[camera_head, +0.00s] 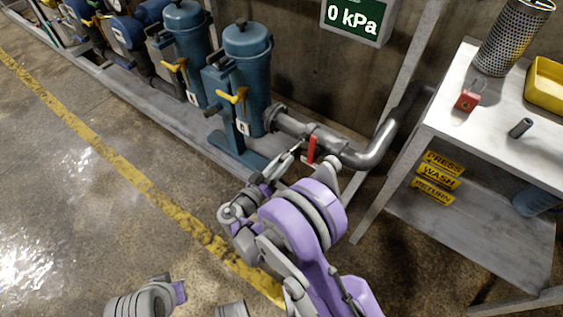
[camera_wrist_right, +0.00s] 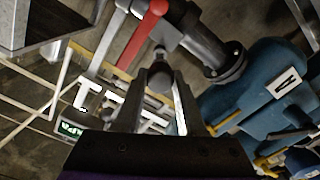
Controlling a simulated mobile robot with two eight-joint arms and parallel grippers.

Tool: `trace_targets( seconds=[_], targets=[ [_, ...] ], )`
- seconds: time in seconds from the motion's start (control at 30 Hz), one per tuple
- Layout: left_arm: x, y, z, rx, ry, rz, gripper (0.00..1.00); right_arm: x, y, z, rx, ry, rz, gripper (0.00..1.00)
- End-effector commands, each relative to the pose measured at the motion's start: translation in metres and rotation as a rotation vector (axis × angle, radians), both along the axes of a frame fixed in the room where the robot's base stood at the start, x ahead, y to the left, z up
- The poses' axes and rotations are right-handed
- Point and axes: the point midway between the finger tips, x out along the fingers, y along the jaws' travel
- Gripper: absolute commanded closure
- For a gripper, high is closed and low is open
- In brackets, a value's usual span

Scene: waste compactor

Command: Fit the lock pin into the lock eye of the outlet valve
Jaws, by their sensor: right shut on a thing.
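The outlet valve has a red handle (camera_head: 312,148) on a grey pipe (camera_head: 340,147). The handle also shows large at the top of the right wrist view (camera_wrist_right: 143,38). My right gripper (camera_head: 292,154) is at the valve, just left of the handle in the head view. In the right wrist view its fingers (camera_wrist_right: 161,72) are shut on a small grey piece (camera_wrist_right: 160,53), seemingly the lock pin, close beside the handle. Most of the piece is hidden by the fingers. The lock eye cannot be made out. My left gripper is not in view.
Blue filter housings (camera_head: 247,70) with yellow handles stand left of the valve. A table (camera_head: 445,120) at the right bears a red padlock (camera_head: 468,100), a dark cylinder (camera_head: 520,128), a perforated basket (camera_head: 512,40) and a yellow tray (camera_head: 545,92). The floor at the left is clear.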

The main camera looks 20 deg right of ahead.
Motion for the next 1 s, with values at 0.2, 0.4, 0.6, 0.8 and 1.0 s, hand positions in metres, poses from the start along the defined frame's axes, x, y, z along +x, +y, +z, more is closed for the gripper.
trace_targets(
  seconds=[0.2,0.4,0.6,0.8,1.0],
  targets=[
    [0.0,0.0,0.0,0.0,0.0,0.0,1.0,0.001,-0.001,0.0,0.0,0.0,0.0,1.0],
    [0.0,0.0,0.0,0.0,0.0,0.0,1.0,0.003,-0.004,0.0,0.0,0.0,-0.001,1.0],
    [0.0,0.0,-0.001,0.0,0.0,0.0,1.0,0.005,-0.007,0.0,0.0,0.0,-0.001,1.0],
    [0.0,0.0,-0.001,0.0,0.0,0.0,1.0,0.008,-0.01,0.0,0.0,0.0,-0.001,1.0],
    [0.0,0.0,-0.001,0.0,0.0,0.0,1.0,0.011,-0.013,0.0,0.0,0.0,0.0,1.0]
  ],
)
